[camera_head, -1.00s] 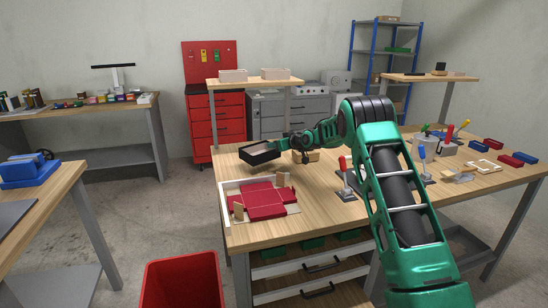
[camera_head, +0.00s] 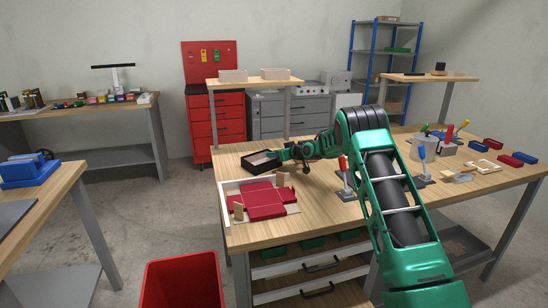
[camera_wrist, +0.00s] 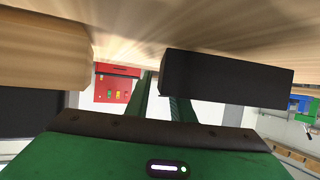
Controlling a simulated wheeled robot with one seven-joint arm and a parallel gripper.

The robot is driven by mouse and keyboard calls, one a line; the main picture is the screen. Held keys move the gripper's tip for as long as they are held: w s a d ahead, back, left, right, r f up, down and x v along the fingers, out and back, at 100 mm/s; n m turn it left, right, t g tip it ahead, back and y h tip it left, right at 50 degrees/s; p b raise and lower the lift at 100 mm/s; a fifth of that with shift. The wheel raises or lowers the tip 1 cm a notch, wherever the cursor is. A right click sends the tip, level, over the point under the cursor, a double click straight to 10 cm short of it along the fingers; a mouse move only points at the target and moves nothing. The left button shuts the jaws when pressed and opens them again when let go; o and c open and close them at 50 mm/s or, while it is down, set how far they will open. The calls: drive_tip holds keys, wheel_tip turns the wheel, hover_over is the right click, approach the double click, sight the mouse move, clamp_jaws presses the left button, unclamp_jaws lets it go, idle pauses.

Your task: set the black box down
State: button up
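The black box (camera_head: 262,161), an open shallow tray, is at the far left corner of the wooden workbench in the head view. It looks level and at the bench top; whether its whole base touches is too small to tell. My gripper (camera_head: 284,154) is at the right edge of the box, touching or nearly touching it. Its fingertips are too small and dark to show whether they are parted. The wrist view shows a black block-like shape (camera_wrist: 225,78) close by, which I cannot surely identify.
A white-edged tray (camera_head: 228,212) with a red folded blank (camera_head: 262,201) lies just in front of the box. A wooden block (camera_wrist: 40,48) shows close in the wrist view. A red bin (camera_head: 182,282) is on the floor.

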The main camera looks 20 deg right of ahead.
drive_tip(key=shift+r, duration=0.1)
drive_tip(key=v, duration=1.2)
drive_tip(key=shift+s+d+r, duration=0.1)
drive_tip(key=shift+s+d, duration=0.1)
drive_tip(key=shift+s, duration=0.15)
drive_tip(key=s+d+r+m+g+h, duration=0.2)
drive_tip(key=s, duration=0.9)
drive_tip(key=s+d+r+m+g+h, duration=0.1)
drive_tip(key=s+d+g, duration=0.15)
drive_tip(key=s, duration=0.85)
drive_tip(key=s+d+r+m+g+h, duration=0.2)
drive_tip(key=s, duration=0.8)
drive_tip(key=s+a+f+m+g, duration=0.1)
drive_tip(key=s+m+g, duration=0.2)
drive_tip(key=s, duration=1.4)
drive_tip(key=s+a+f+m+g, duration=0.1)
drive_tip(key=s+f+m+g, duration=0.1)
drive_tip(key=s, duration=1.6)
drive_tip(key=shift+a+m+g, duration=0.4)
drive_tip(key=shift+g, duration=0.15)
drive_tip(key=shift+w, duration=0.1)
